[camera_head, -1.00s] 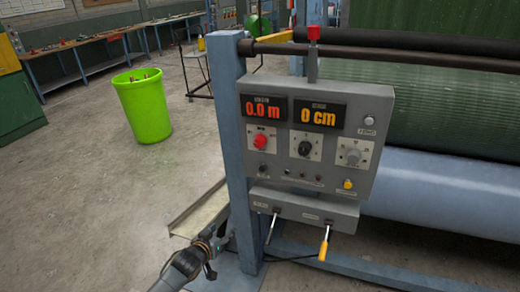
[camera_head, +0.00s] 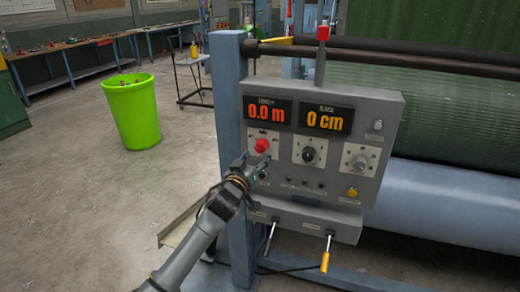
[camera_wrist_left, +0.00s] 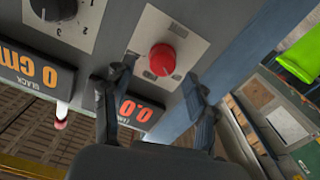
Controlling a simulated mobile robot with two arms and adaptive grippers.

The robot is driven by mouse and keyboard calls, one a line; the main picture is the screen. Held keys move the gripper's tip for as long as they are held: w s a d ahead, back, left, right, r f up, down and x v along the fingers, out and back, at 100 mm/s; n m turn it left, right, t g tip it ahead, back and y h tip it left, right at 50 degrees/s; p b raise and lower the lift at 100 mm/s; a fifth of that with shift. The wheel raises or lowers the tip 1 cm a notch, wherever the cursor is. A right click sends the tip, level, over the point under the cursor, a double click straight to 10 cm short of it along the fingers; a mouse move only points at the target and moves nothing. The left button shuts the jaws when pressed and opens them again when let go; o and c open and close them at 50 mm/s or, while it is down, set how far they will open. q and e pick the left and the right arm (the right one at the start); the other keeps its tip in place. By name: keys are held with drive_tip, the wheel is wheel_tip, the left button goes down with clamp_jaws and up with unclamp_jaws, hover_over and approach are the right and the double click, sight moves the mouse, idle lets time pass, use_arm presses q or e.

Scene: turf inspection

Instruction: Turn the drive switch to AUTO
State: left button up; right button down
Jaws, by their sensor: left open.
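The grey control panel (camera_head: 375,105) carries a red rotary knob (camera_head: 262,146) on a pale plate, a black knob (camera_head: 310,154) and a grey knob (camera_head: 359,162). The labels are too small to read, so I cannot tell which knob is the drive switch. My left gripper (camera_head: 254,166) is open and empty, just below the red knob in the head view. In the left wrist view, the red knob (camera_wrist_left: 162,59) lies ahead between the open fingertips (camera_wrist_left: 157,80), seemingly apart from them. My right gripper is not in view.
Two displays read 0.0 m (camera_head: 267,111) and 0 cm (camera_head: 328,120). A blue post (camera_head: 234,110) stands left of the panel. A green bin (camera_head: 134,112) stands on open floor farther left.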

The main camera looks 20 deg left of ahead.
sight(259, 149)
use_arm(q)
drive_tip(key=w, duration=0.3)
drive_tip(key=shift+w+a, duration=0.15)
drive_tip(key=shift+a, duration=0.05)
drive_tip(key=shift+w, duration=0.25)
drive_tip(key=shift+w+d, duration=0.1)
drive_tip(key=shift+w, duration=0.05)
drive_tip(key=shift+c, duration=1.1)
drive_tip(key=c, duration=0.9)
drive_tip(key=shift+c, duration=0.2)
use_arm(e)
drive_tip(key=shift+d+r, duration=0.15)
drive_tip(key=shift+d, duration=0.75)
